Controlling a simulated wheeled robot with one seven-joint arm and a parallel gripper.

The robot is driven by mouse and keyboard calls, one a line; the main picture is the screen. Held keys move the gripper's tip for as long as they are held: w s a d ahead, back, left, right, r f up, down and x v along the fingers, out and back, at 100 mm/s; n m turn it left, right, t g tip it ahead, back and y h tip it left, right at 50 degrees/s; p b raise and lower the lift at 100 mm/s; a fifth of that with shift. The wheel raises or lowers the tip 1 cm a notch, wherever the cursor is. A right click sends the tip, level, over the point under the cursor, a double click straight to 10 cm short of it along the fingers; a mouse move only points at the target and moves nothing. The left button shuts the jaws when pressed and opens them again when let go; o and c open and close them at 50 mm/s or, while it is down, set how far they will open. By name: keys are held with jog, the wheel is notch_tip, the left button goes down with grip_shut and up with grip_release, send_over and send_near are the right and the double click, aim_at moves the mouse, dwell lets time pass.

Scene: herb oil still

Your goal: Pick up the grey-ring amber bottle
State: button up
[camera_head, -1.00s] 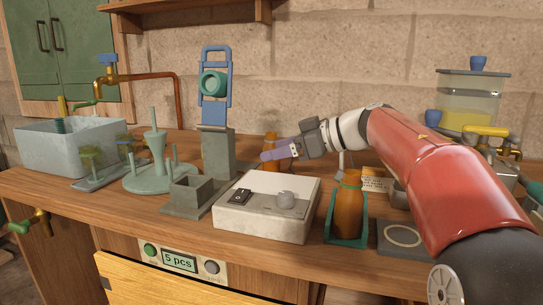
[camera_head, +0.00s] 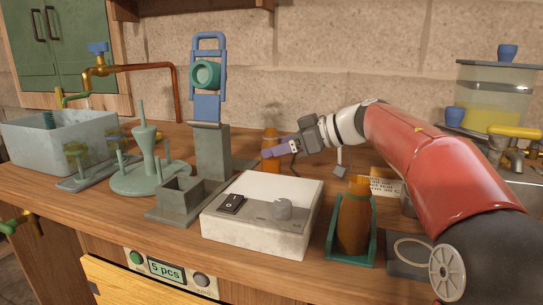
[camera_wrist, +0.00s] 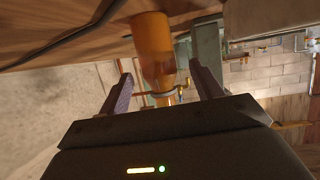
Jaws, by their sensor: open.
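An amber bottle (camera_head: 269,164) stands at the back of the bench behind the white box, partly hidden by my gripper. In the wrist view the amber bottle (camera_wrist: 155,45) shows a grey ring (camera_wrist: 158,94) around its narrower part. My gripper (camera_head: 267,153) is at this bottle in the head view. In the wrist view my gripper (camera_wrist: 163,88) is open, with one finger on each side of the bottle and visible gaps between. Another amber bottle (camera_head: 352,225) sits in a green holder (camera_head: 330,250) at the front right.
A white box (camera_head: 255,235) with a switch and knob stands in front of my gripper. A grey stand (camera_head: 212,155) with a blue frame is to the left, beside a green pegged stand (camera_head: 148,178). A card (camera_head: 386,187) and a yellow-liquid tank (camera_head: 495,95) are at right.

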jog(key=x, duration=0.4)
jog(key=shift+w+a, duration=0.2)
jog(key=shift+a, duration=0.05)
jog(key=shift+c, duration=0.2)
jog(key=c, duration=1.1)
jog(key=shift+r, duration=0.1)
